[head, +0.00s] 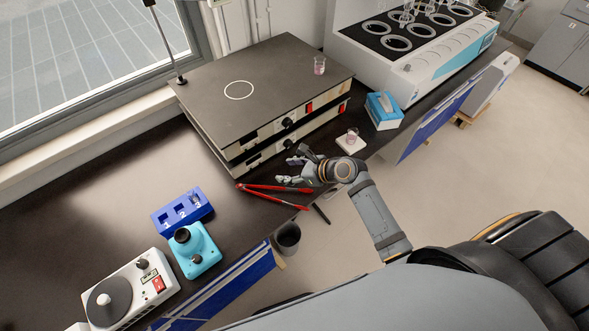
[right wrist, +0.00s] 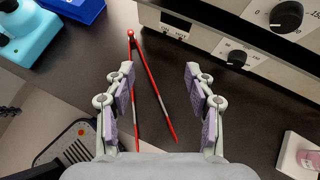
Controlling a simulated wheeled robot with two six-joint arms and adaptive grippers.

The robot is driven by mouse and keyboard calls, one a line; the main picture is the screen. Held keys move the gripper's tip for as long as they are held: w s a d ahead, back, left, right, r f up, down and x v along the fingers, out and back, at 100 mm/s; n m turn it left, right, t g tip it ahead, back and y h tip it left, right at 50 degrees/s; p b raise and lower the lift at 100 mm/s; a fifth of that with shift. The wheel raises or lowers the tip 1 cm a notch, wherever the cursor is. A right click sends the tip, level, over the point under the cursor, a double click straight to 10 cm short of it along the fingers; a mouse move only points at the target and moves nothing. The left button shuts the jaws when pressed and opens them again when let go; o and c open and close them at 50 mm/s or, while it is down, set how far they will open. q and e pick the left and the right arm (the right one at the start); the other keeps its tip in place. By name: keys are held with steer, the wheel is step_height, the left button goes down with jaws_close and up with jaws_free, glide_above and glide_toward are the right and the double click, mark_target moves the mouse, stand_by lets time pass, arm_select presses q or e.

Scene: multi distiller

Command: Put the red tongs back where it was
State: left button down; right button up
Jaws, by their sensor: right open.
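The red tongs (head: 268,187) lie on the dark bench, legs spread in a V with the hinge end to the left. In the right wrist view the tongs (right wrist: 152,87) show between and beyond my fingers, with the hinge end at the top. My right gripper (head: 287,170) is open and empty, close to the tongs' upper leg in the head view. In its wrist view the right gripper's fingers (right wrist: 159,70) are wide apart; whether they touch the tongs I cannot tell. My left gripper is not in view.
A black-topped stacked device (head: 200,100) stands just behind my right gripper. A glass on a white pad (head: 350,146) and a blue tissue box (head: 384,112) are to the right. A numbered blue rack (head: 183,212), turquoise device (head: 194,252) and white device (head: 130,292) stand front left.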

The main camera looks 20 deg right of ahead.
steer(key=p+v, duration=0.1)
steer(key=v, duration=1.1)
steer(key=shift+r+p, duration=0.35)
steer(key=shift+r, duration=0.15)
steer(key=d+f+n+h, duration=0.5)
steer(key=d+f, duration=0.8)
steer(key=f, duration=0.2)
steer(key=s+d+f+n+g+h, duration=0.1)
steer(key=s+d+f+n+h, duration=0.15)
steer(key=s+f+n, duration=0.4)
steer(key=s+d+f+n+g+h, duration=0.1)
steer(key=s+d+f, duration=0.2)
steer(key=f, duration=0.7)
steer(key=s+a+f+n+g, duration=0.1)
steer(key=s+a+f+n, duration=0.2)
steer(key=s+f+n, duration=0.2)
steer(key=s+a+f+n+g, duration=0.2)
steer(key=s+a+f+n, duration=0.2)
steer(key=s, duration=0.6)
steer(key=s+a+f+n+g, duration=0.1)
steer(key=s+a+f+n, duration=0.3)
steer(key=s+f+n, duration=0.2)
steer(key=shift+s+a+g, duration=0.2)
steer(key=shift+s+g, duration=0.2)
steer(key=shift+s, duration=0.8)
